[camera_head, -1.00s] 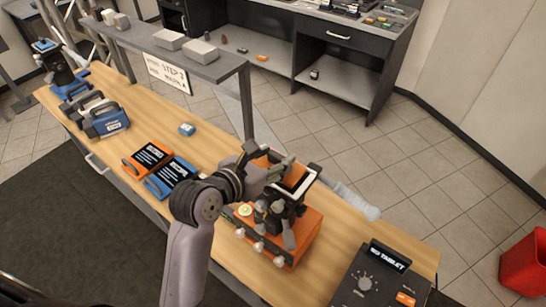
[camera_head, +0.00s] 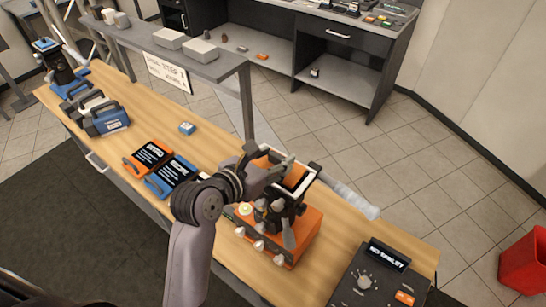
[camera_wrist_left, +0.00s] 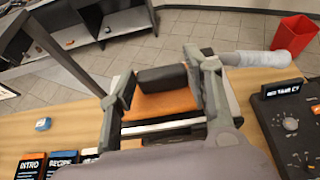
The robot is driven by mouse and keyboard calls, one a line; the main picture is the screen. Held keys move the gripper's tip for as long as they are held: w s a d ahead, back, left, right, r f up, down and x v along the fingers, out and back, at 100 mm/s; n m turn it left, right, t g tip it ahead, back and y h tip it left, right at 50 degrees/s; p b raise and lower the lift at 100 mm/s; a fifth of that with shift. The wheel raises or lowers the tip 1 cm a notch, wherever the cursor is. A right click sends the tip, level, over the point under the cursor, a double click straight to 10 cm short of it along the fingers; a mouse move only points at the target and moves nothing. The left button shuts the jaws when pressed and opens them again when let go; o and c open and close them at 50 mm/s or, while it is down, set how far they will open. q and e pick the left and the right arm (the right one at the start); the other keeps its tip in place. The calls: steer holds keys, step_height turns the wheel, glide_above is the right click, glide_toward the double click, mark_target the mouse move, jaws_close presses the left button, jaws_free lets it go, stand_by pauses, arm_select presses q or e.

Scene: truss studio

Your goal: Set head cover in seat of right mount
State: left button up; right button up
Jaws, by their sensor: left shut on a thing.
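My left gripper (camera_head: 282,175) reaches over the right mount, a black stand on an orange base (camera_head: 312,225). In the left wrist view its two fingers (camera_wrist_left: 162,88) stand wide apart, shut on an orange block with a dark rounded part at its far side, which I take as the head cover (camera_wrist_left: 158,105). Its orange face also shows in the head view (camera_head: 296,177). A white-edged frame lies close under it; I cannot tell whether the cover touches the seat. The gripper partly hides the cover and seat. My right gripper is not in view.
A pale tube (camera_head: 352,200) sticks out beyond the mount. A black control box (camera_head: 372,280) stands to its right. Orange and blue cards (camera_head: 172,176) lie left, with a small blue block (camera_head: 187,128). A grey raised shelf (camera_head: 215,69) runs along the back.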

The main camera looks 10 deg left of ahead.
arm_select(q)
steer(key=shift+f, duration=0.4)
stand_by(0.3)
steer(key=o, duration=1.2)
